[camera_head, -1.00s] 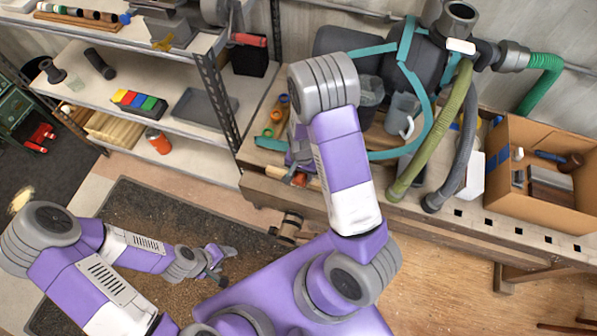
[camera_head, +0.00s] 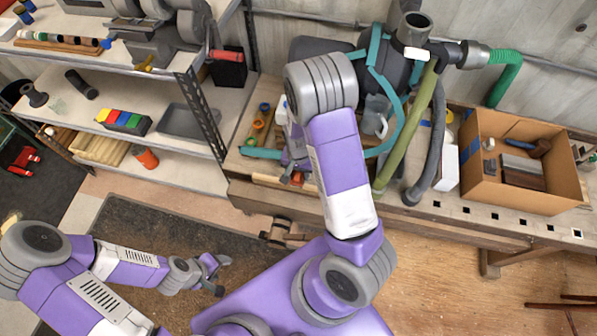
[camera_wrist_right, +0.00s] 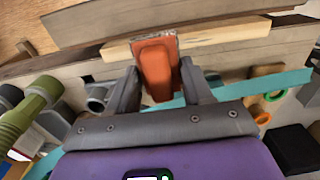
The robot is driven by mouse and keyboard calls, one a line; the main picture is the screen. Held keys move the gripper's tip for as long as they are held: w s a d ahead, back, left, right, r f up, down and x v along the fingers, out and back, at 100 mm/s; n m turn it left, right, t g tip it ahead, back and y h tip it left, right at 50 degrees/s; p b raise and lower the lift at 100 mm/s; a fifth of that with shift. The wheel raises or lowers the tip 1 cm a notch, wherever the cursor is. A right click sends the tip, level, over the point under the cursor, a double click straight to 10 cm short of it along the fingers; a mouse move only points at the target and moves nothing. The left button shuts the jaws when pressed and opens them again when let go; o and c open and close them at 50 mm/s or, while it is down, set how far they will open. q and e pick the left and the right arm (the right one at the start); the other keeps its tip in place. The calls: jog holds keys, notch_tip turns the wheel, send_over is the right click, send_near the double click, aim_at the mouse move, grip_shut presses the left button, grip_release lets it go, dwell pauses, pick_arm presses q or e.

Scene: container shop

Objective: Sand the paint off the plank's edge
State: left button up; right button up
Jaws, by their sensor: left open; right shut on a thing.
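My right gripper (camera_wrist_right: 158,88) is shut on an orange block (camera_wrist_right: 155,66), likely the sanding block. The block's far end overlaps a pale wooden strip (camera_wrist_right: 222,38), which looks like the plank; I cannot tell whether they touch. No paint is clear on the strip's visible part, and the block hides some of it. In the head view my right gripper (camera_head: 298,177) is at the workbench's front edge, partly hidden by my arm. The pale strip (camera_head: 266,180) shows there to its left. My left gripper (camera_head: 213,273) is open and empty, low over the dark mat.
The workbench (camera_head: 455,215) carries a vacuum with green (camera_head: 412,130) and grey hoses close right of my right arm. A cardboard box (camera_head: 525,195) with tools stands further right. Tape rolls (camera_head: 258,124) lie behind the gripper. A metal shelf (camera_head: 135,75) stands at left.

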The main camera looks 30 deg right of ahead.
jog(key=shift+r+p, duration=1.05)
jog(key=shift+r, duration=0.4)
